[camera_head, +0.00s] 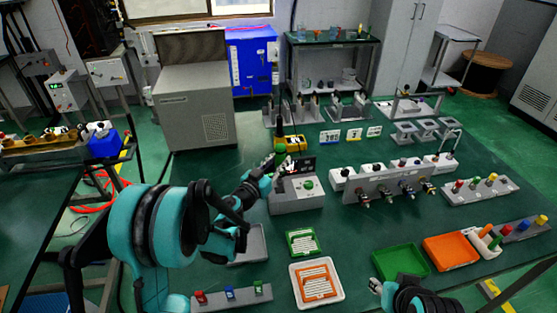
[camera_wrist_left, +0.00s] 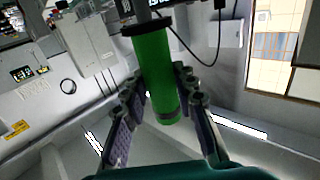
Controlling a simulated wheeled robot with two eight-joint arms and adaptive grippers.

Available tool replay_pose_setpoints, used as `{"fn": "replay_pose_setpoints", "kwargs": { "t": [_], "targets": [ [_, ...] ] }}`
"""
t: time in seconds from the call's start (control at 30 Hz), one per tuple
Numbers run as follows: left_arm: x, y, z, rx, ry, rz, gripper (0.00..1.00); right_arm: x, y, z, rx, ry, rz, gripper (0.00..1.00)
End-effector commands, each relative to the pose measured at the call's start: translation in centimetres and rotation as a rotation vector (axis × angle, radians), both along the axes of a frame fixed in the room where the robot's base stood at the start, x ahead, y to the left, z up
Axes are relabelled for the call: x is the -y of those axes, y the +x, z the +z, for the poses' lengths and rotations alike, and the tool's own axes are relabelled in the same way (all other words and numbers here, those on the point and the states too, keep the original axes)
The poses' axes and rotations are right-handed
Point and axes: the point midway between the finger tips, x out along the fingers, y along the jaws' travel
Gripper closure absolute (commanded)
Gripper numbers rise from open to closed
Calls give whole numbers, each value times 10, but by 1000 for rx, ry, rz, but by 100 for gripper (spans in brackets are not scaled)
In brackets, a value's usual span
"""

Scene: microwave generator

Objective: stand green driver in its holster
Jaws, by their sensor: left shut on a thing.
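The green driver's thick handle (camera_wrist_left: 155,75) is between the fingers of my left gripper (camera_wrist_left: 165,100) in the left wrist view. A black collar sits at its upper end in that view, and what lies beyond is cut off. In the head view my left gripper (camera_head: 268,165) is shut on the driver (camera_head: 281,154), above the back of a grey box with a green button. A yellow and black block (camera_head: 294,143) is just behind; I cannot tell whether it is the holster. My right gripper (camera_head: 377,288) is low at the right, its fingers too small to judge.
The grey button box (camera_head: 296,194) stands close under my left gripper. A valve panel (camera_head: 393,180) is to its right. Green (camera_head: 401,262) and orange (camera_head: 450,250) trays lie at the right front. White tray (camera_head: 316,284) lies at the front. Green table space is clear at centre right.

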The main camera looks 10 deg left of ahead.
Motion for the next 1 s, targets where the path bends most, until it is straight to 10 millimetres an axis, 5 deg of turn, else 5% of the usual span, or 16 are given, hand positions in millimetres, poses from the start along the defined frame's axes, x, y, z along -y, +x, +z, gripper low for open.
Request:
{"fn": "replay_pose_setpoints", "kwargs": {
  "t": [0.2,1.0],
  "targets": [
    [0,0,-18,0,-1,0,100,0,0,-12,0,0,0,60],
    [-2,-3,-19,0,-1,1,100,0,0,-16,0,0,0,60]
  ]
}}
